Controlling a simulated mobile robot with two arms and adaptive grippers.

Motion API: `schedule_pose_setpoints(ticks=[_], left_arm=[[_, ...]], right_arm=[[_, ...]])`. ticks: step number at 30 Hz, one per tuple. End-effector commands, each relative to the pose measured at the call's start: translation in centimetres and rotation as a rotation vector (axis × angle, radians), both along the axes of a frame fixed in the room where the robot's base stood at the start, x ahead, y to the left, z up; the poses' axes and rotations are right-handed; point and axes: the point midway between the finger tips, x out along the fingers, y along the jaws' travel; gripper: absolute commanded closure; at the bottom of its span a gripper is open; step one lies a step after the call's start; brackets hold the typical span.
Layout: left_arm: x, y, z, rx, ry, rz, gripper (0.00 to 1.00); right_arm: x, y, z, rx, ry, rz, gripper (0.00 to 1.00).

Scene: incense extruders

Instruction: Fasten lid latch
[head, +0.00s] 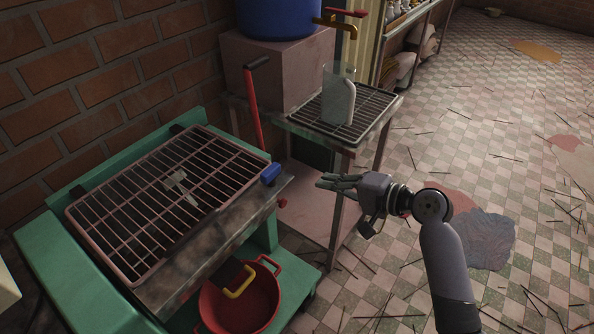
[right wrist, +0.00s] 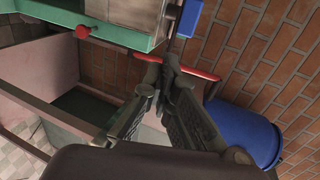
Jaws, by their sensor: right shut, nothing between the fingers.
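A hinged-looking wire grate (head: 101,249) lies flat on the green machine (head: 55,262) at the left of the head view. A blue block-shaped handle (head: 271,173) sits at the machine's right corner; it also shows at the top of the right wrist view (right wrist: 190,18). I cannot tell whether it is the latch or how it is set. A small red knob (head: 283,202) is below it. My right gripper (head: 322,182) is shut and empty, to the right of the blue handle and apart from it. Its closed fingertips show in the right wrist view (right wrist: 160,72). My left gripper is out of view.
A red upright lever (head: 254,110) stands behind the blue handle. Tiled floor at right is open, with scattered sticks.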

Motion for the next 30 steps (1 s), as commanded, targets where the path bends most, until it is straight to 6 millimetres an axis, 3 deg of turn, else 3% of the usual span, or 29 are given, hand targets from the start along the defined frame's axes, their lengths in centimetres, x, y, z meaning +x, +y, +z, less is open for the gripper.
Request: schedule_pose_setpoints(ticks=[6,12,19,30], left_arm=[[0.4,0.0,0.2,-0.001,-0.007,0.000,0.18],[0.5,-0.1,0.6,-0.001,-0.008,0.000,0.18],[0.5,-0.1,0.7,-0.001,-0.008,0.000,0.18],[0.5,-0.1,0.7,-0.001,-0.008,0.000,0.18]], right_arm=[[2.7,3.8,-1.3,0.004,0.000,0.000,1.00],[4.5,6.3,-1.5,0.002,0.000,0.000,1.00],[5.3,7.4,-1.6,-0.001,0.001,0.000,1.00],[5.4,7.3,-1.6,-0.002,0.000,-0.001,1.00]])
